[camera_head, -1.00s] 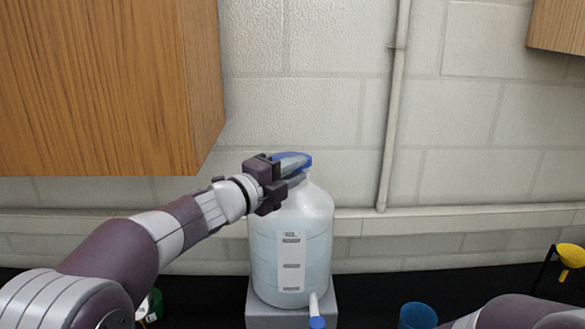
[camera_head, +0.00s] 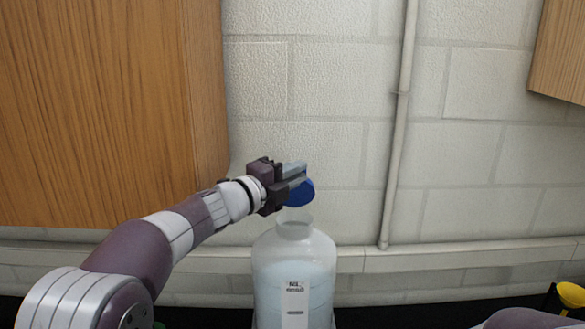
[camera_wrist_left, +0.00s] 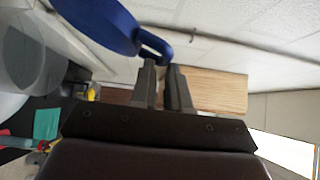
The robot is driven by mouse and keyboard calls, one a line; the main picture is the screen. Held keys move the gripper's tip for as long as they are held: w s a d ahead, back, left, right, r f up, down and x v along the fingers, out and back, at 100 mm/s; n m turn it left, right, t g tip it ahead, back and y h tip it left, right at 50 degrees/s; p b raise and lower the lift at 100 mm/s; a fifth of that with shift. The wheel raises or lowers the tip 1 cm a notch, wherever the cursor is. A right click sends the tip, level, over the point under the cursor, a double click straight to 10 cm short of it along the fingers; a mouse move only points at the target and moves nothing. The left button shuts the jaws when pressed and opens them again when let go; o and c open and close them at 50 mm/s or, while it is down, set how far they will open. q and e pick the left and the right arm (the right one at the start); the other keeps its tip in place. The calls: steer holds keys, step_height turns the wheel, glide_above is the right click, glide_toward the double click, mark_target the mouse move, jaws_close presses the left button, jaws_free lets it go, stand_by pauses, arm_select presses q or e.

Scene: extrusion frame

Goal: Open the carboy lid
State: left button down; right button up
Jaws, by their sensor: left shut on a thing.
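The carboy (camera_head: 293,275) is a translucent white jug with pale blue liquid and a label, upright in the lower middle of the head view. Its neck (camera_head: 294,222) is uncovered at the top. The blue lid (camera_head: 302,194) is above the neck and tilted, apart from the mouth as seen here. In the left wrist view, the blue lid (camera_wrist_left: 100,22) has a loop between the fingertips (camera_wrist_left: 165,68), and the carboy's round opening (camera_wrist_left: 24,52) shows at left. My right gripper is out of view.
Wooden cabinets hang at left (camera_head: 110,110) and upper right (camera_head: 562,60). A vertical pipe (camera_head: 393,150) runs down the block wall. The space right of the carboy's neck is clear.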

arm_select(q)
steer(key=shift+w+d+f+n+g+y+p, duration=0.1)
steer(key=shift+w+f+n+g+y+p, duration=0.35)
steer(key=shift+p, duration=0.5)
steer(key=c, duration=1.2)
jaws_free()
steer(key=shift+w+d, duration=0.3)
steer(key=shift+r, duration=0.3)
